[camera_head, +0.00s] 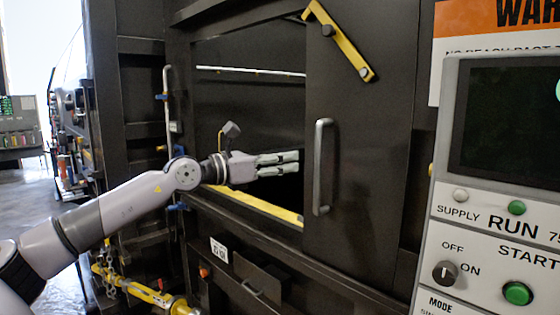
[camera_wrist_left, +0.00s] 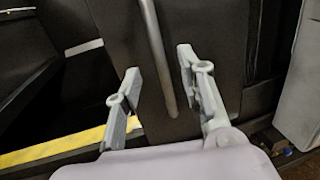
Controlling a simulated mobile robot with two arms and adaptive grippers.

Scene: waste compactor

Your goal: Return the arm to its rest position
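My left arm (camera_head: 120,205) comes in from the left in the head view and reaches to the compactor's opening. My left gripper (camera_head: 298,163) is at the opening, left of the door handle (camera_head: 323,166). In the left wrist view the two fingers of the left gripper (camera_wrist_left: 156,75) stand apart with nothing held between them. The handle bar (camera_wrist_left: 158,55) shows beyond the fingers and looks apart from them, though the depth is hard to judge. My right gripper is not in either view.
The sliding door (camera_head: 365,120) covers the right part of the opening; its left part is open and dark. A yellow sill (camera_head: 255,205) runs below. A control panel (camera_head: 500,200) stands close at the right. Yellow piping (camera_head: 140,290) lies low at the left.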

